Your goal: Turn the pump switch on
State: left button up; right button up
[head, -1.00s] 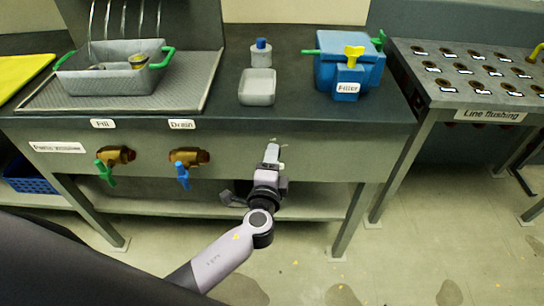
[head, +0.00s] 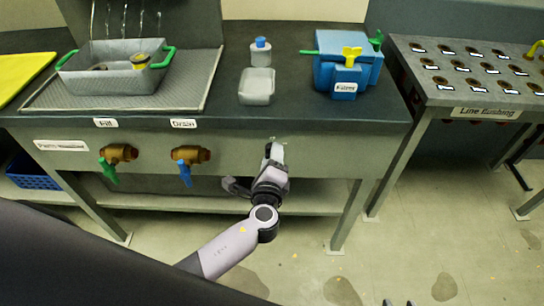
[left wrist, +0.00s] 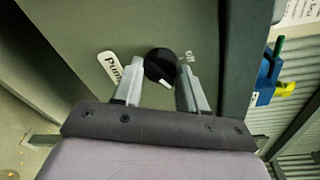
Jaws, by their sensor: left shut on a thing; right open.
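The pump switch is a round black knob (left wrist: 159,66) with a white mark, on the grey front panel of the bench. In the left wrist view it sits between the fingers of my left gripper (left wrist: 158,92), which is shut on it. A "Pump" label (left wrist: 110,68) is beside the knob, and a small "On" label (left wrist: 188,57) shows near the other finger. In the head view my left gripper (head: 273,152) is at the panel and hides the knob. My right gripper (head: 399,303) barely shows at the bottom edge, open and away from the bench.
Left along the panel are a green-handled fill valve (head: 117,154) and a blue-handled drain valve (head: 189,156). On the bench stand a grey basket (head: 115,78), a bottle (head: 261,50), a grey container (head: 257,86) and a blue filter box (head: 345,72).

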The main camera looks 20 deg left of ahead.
pick_arm(q)
jog(key=shift+r, duration=0.1)
jog(key=o, duration=1)
jog(key=shift+o, duration=0.2)
jog(key=f+v, duration=0.1)
jog(key=v, duration=0.6)
jog(key=shift+r, duration=0.4)
jog(key=shift+s+d, duration=0.1)
